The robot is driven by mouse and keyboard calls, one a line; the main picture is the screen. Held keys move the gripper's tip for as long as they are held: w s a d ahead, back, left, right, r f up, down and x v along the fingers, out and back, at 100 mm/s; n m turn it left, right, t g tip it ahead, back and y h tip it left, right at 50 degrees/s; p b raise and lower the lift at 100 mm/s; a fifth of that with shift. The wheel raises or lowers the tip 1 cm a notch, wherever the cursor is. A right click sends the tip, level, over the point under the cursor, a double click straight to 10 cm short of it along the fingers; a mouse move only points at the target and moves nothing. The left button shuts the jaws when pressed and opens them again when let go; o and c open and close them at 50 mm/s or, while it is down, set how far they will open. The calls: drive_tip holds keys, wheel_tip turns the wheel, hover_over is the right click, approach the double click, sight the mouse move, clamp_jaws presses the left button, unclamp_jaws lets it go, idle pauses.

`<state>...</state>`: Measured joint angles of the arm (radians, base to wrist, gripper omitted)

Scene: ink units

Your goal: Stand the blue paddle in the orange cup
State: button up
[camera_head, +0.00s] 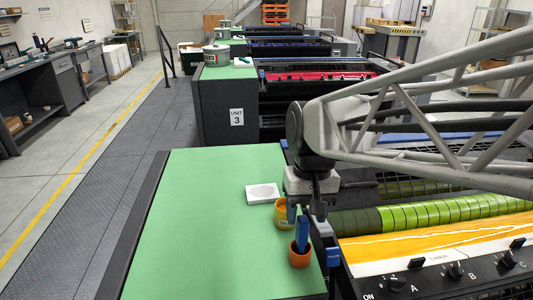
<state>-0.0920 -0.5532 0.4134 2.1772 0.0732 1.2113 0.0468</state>
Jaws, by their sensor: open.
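The blue paddle (302,234) stands nearly upright with its lower end in the orange cup (300,258). The cup is upright on the green table top, near its right edge. My gripper (306,211) is open and points down just above the paddle's upper end. The paddle's lower tip is hidden inside the cup. Whether the fingers still touch the paddle is too small to tell.
A yellow tin (282,217) stands just behind the cup, partly hidden by my gripper. A white block with a round recess (263,193) lies behind it. The green table top (200,225) is clear to the left. Press rollers and a control panel (455,280) lie to the right.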

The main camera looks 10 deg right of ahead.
wheel_tip(320, 180, up, 6)
drive_tip(key=shift+w+d+r, duration=0.2)
drive_tip(key=shift+w+r, duration=0.05)
drive_tip(key=shift+w, duration=0.1)
idle(0.7)
drive_tip(key=s+d+f+t, duration=0.3)
drive_tip(key=s+f, duration=0.3)
drive_tip(key=s, duration=0.3)
drive_tip(key=shift+s+d+f+t+h, duration=0.2)
drive_tip(key=shift+d+f+t+h, duration=0.15)
drive_tip(key=shift+d, duration=0.5)
idle(0.5)
